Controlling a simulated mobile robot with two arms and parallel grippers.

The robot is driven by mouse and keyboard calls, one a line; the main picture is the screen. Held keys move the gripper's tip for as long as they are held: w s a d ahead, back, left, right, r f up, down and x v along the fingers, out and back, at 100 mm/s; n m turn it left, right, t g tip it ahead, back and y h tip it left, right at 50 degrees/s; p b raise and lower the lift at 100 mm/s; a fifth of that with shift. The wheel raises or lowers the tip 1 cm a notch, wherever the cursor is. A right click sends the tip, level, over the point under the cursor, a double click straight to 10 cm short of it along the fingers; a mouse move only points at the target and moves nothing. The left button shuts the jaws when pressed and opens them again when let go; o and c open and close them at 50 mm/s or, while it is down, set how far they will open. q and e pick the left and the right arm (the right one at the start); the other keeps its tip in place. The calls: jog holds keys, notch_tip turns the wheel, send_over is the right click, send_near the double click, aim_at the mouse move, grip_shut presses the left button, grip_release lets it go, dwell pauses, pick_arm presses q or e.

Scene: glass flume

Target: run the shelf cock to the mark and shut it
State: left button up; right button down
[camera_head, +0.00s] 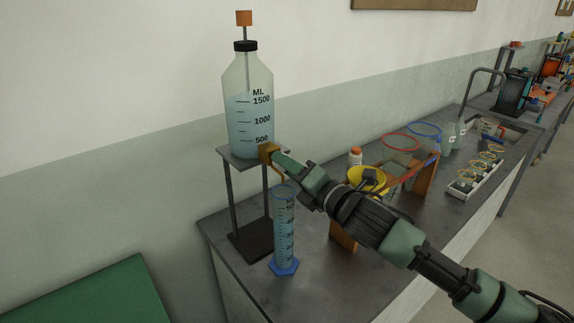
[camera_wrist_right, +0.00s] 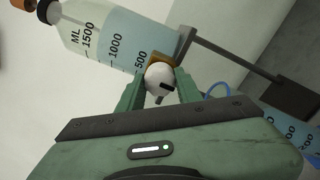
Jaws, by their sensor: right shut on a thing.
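A large clear bottle (camera_head: 249,95) of blue liquid, marked in ML, stands on a small raised shelf (camera_head: 243,156). The brass cock (camera_head: 268,151) sits low at the bottle's right side. My right gripper (camera_head: 279,160) is at the cock; in the wrist view its fingers (camera_wrist_right: 160,90) are shut on the cock's white round knob (camera_wrist_right: 159,76), which has a black mark. A measuring cylinder (camera_head: 284,230) with a blue foot stands below the cock and holds blue liquid; its exact level is hard to read. My left gripper is out of view.
A white rack (camera_head: 473,185) is farther right. The bench top (camera_head: 232,228) is clear left of the shelf stand.

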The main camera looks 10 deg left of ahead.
jog(key=c, duration=1)
grip_release()
jog(key=shift+o, duration=0.2)
jog(key=b+v, duration=0.2)
jog(key=v, duration=0.5)
jog(key=shift+s+d, duration=0.25)
jog(key=shift+d, duration=0.15)
